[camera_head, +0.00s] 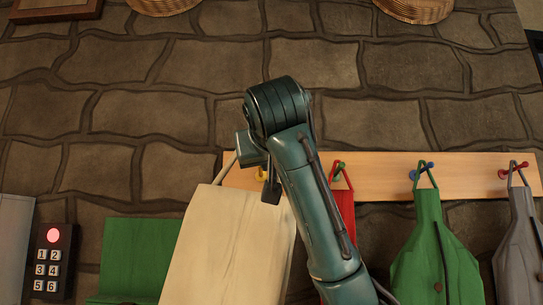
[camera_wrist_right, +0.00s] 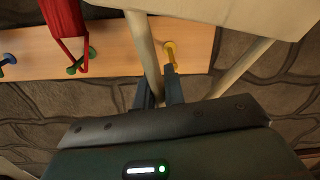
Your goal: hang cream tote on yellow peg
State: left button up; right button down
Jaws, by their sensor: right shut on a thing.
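The cream tote (camera_head: 232,248) hangs below my right gripper (camera_head: 265,180), in front of the wooden peg rail. In the right wrist view my right gripper (camera_wrist_right: 160,92) is shut on the tote's strap (camera_wrist_right: 145,50). The yellow peg (camera_head: 261,174) is partly hidden behind my gripper in the head view. In the right wrist view the yellow peg (camera_wrist_right: 169,55) shows between the two sides of the strap, close to the fingertips. I cannot tell whether the strap is around the peg or in front of it. My left gripper is in neither view.
On the rail (camera_head: 385,175), a red bag (camera_head: 343,205) hangs right of the yellow peg, partly behind my arm. A green bag (camera_head: 432,250) and a grey bag (camera_head: 518,245) hang farther right. A green panel (camera_head: 135,255) and a numbered keypad (camera_head: 50,262) are at left.

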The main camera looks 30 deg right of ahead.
pick_arm(q)
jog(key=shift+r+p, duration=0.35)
jog(key=shift+p, duration=0.05)
pick_arm(e)
jog(key=w+d+f, duration=0.4)
jog(key=w+d, duration=0.1)
jog(key=w, duration=0.3)
jog(key=shift+w+d+f, duration=0.15)
jog(key=shift+w+f, duration=0.1)
jog(key=shift+w, duration=0.05)
dwell(0.4)
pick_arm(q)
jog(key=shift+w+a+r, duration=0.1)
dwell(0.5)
pick_arm(e)
jog(key=c, duration=1.5)
grip_release()
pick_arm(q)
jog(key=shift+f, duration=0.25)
pick_arm(e)
jog(key=shift+o, duration=0.5)
jog(key=shift+f, duration=0.15)
